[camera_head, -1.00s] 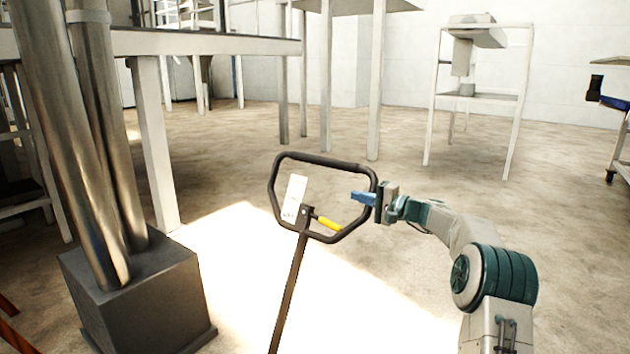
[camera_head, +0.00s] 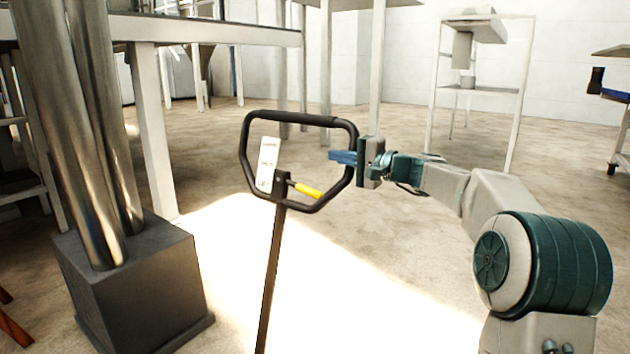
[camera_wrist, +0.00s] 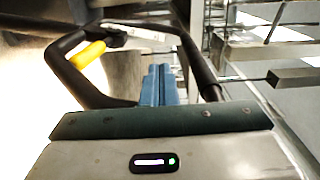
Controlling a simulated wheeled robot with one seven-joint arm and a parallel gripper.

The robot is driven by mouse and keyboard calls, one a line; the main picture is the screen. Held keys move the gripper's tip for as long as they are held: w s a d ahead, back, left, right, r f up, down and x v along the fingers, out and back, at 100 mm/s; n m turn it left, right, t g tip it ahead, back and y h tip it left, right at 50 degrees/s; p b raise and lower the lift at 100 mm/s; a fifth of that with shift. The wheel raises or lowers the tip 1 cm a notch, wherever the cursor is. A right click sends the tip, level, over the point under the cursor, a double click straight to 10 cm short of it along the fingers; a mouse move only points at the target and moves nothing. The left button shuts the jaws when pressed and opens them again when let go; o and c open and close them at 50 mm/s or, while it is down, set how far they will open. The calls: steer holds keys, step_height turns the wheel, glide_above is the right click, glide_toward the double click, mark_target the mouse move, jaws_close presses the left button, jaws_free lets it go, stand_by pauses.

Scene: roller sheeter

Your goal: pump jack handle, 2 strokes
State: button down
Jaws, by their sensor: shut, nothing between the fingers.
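The jack handle (camera_head: 297,118) is a black loop on a dark shaft (camera_head: 270,275), with a yellow lever (camera_head: 308,190) and a white label plate inside the loop. It stands nearly upright, tilted a little. My gripper (camera_head: 338,157) has blue fingers, which are shut with nothing between them. They reach in at the right side of the loop; whether they touch it I cannot tell. In the wrist view the blue fingers (camera_wrist: 159,85) lie between the loop's bars, with the black bar (camera_wrist: 197,55) to their right and the yellow lever (camera_wrist: 88,54) to their left.
A dark pedestal (camera_head: 135,285) with metal columns stands at the left, near a white table (camera_head: 215,32). A white stand (camera_head: 480,88) is at the back right. The jack's body is out of view. The floor around the handle is clear.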

steer(key=s+a+r+b, duration=0.1)
steer(key=s+a+b, duration=0.5)
steer(key=s, duration=0.4)
steer(key=s+a+r+b, duration=0.1)
steer(key=s+a+b, duration=0.5)
steer(key=s+a, duration=0.2)
steer(key=shift+s+a+r, duration=0.15)
steer(key=shift+s+r, duration=0.05)
steer(key=shift+s, duration=0.85)
steer(key=s+a+b+v, duration=0.1)
steer(key=b+v, duration=0.3)
steer(key=v, duration=1)
steer(key=shift+s+b, duration=0.3)
steer(key=shift+s, duration=0.05)
steer(key=shift+a+r, duration=0.1)
steer(key=shift+r, duration=0.05)
